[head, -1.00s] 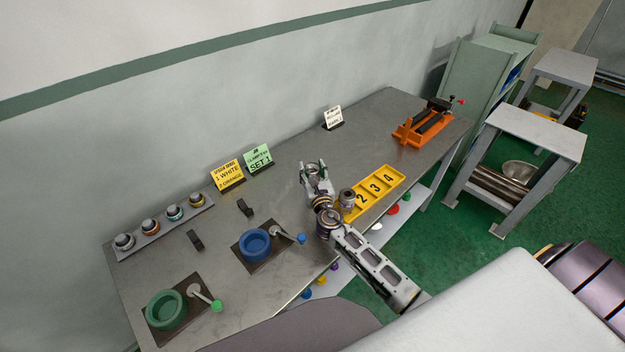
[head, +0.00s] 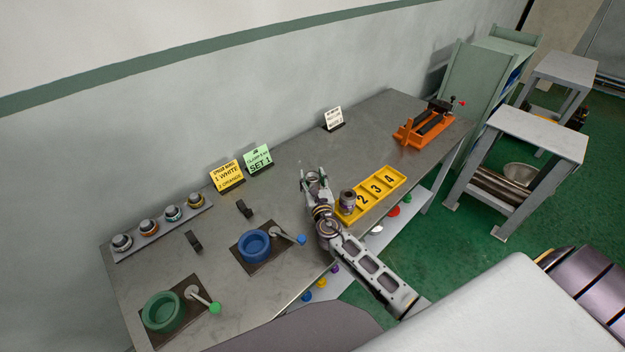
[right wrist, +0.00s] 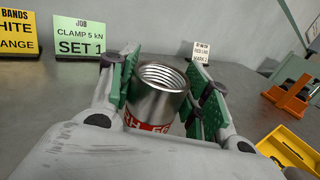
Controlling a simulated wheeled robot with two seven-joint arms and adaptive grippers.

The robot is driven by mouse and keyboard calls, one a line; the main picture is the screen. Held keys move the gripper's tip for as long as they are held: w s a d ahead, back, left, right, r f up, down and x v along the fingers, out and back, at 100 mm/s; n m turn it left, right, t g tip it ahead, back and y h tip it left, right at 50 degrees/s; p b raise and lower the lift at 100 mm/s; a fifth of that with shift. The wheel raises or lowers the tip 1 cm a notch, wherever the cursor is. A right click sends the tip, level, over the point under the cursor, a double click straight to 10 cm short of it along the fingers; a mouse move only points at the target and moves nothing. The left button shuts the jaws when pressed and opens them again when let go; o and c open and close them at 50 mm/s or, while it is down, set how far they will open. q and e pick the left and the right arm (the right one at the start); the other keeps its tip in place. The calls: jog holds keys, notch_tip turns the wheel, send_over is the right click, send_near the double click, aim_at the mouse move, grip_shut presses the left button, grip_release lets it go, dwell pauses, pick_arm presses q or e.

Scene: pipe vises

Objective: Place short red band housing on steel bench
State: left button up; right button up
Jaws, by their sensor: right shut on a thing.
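The short red band housing (right wrist: 158,95) is a steel cylinder with a threaded open top and a red lettered band low on its side. In the right wrist view it stands roughly upright between the green-padded fingers of my right gripper (right wrist: 160,92), which is shut on it. In the head view my right gripper (head: 316,183) is over the middle of the steel bench (head: 290,160), left of the yellow tray. Whether the housing's base touches the bench is hidden. My left gripper is not in view.
A yellow numbered tray (head: 384,182) holds another steel housing (head: 348,198) at its near end. A blue vise (head: 254,245), green vise (head: 163,312) and orange vise (head: 424,128) stand on the bench. Sign cards (head: 258,158) line the back.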

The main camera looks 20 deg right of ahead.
jog(key=shift+f, duration=0.1)
jog(key=o, duration=1.4)
jog(key=shift+c, duration=0.2)
jog(key=shift+s, duration=0.1)
jog(key=shift+b+v, duration=0.5)
jog(key=shift+v, duration=5.45)
jog(key=shift+s, duration=0.1)
